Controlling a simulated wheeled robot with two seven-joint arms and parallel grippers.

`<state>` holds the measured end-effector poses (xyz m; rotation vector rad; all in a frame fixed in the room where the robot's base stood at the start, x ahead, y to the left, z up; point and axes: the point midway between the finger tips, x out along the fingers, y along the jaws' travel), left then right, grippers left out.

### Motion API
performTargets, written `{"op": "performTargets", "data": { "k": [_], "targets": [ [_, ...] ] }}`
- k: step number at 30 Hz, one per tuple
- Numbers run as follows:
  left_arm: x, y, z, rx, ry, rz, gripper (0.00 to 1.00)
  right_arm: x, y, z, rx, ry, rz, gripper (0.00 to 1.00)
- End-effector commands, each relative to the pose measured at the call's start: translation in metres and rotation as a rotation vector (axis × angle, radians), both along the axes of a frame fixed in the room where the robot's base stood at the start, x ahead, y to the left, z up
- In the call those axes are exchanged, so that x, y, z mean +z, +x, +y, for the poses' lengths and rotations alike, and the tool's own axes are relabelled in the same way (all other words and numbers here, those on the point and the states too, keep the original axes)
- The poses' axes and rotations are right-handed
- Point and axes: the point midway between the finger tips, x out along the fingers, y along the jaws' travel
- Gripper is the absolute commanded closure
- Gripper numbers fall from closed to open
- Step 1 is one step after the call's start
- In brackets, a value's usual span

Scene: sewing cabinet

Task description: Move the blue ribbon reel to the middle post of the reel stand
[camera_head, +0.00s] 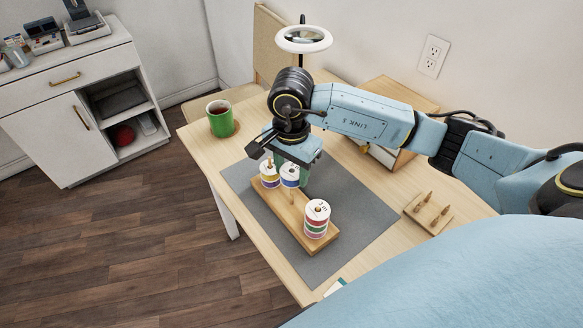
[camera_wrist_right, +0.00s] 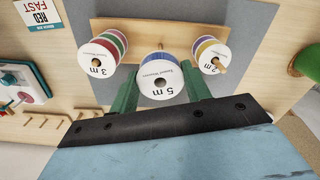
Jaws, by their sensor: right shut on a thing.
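The blue ribbon reel (camera_wrist_right: 160,74), white-faced and marked 5 m, is between the green fingers of my right gripper (camera_wrist_right: 160,92), which is shut on it. In the head view the blue reel (camera_head: 290,175) shows beside the purple and yellow reel, below my right gripper (camera_head: 296,168). Its centre hole looks empty. The wooden reel stand (camera_head: 300,224) lies on the grey mat. Its bare middle post (camera_head: 293,196) shows just by the held reel; the wrist view shows the post (camera_wrist_right: 160,47) beyond the reel's edge. My left gripper is out of view.
Purple and yellow reels (camera_head: 269,178) sit on one end post, and red and green reels (camera_head: 316,222) on the other, both close to the held reel. A green mug (camera_head: 219,122), a lamp (camera_head: 303,39) and a small pegged block (camera_head: 428,212) stand around the mat (camera_head: 350,215).

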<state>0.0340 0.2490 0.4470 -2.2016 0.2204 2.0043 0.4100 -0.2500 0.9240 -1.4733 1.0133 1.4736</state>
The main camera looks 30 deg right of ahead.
Motion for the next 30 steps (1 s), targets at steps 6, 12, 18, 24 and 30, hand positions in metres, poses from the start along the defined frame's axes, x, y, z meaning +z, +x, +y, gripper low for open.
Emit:
{"op": "performTargets", "data": {
  "k": [6,12,18,24,30],
  "targets": [
    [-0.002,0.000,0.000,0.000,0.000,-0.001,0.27,-0.002,0.000,0.000,0.000,-0.001,0.000,0.74],
    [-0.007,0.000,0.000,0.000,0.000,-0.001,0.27,-0.007,0.000,0.000,-0.001,-0.001,0.000,0.74],
    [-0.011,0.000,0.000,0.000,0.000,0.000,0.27,-0.012,0.000,0.000,-0.001,-0.001,0.000,0.74],
    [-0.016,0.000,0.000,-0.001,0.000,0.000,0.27,-0.017,0.000,0.000,-0.001,-0.001,0.000,0.74],
    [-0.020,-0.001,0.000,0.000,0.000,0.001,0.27,-0.022,0.000,0.000,-0.001,-0.001,0.000,0.74]
  ]
}}
